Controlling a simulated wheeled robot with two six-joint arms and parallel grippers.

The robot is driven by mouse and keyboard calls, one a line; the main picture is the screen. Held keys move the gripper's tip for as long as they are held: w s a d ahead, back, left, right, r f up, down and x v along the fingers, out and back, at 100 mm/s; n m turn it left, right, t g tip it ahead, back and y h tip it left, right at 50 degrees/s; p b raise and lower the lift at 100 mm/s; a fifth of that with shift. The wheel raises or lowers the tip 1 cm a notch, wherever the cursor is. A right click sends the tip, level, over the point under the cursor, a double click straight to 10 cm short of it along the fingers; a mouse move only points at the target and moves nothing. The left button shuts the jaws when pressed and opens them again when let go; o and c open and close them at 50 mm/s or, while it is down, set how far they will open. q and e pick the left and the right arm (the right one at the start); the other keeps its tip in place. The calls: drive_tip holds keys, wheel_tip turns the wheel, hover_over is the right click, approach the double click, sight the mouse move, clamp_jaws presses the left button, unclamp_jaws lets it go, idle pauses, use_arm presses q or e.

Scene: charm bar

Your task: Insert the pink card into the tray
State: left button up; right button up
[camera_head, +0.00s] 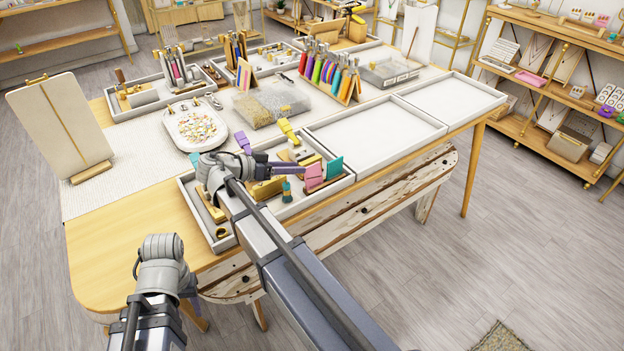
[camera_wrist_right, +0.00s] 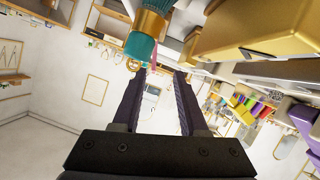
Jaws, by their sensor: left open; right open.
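The pink card (camera_head: 313,177) stands in the right part of the cluttered front tray (camera_head: 318,201), beside a teal card (camera_head: 334,167). My right gripper (camera_head: 292,167) reaches over this tray with its fingers toward the pink card. In the right wrist view the right gripper (camera_wrist_right: 157,80) is open, and a thin pink edge (camera_wrist_right: 153,58) shows near its fingertips, partly hidden by a teal-and-gold item (camera_wrist_right: 142,42). I cannot tell whether the fingers touch it. My left gripper (camera_head: 188,288) is open, low at the left, off the table's front edge and away from the tray.
Two empty white trays (camera_head: 375,135) (camera_head: 455,97) lie to the right. A rack of coloured cards (camera_head: 330,75) stands behind. A white dish (camera_head: 172,127) lies behind left.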

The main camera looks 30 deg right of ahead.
sight(312, 170)
drive_tip(key=shift+d+f, duration=0.25)
drive_tip(key=shift+d, duration=0.3)
drive_tip(key=d, duration=0.1)
drive_tip(key=d+f+b, duration=0.1)
drive_tip(key=s+d+f+b, duration=0.1)
drive_tip(key=shift+d, duration=0.85)
clamp_jaws()
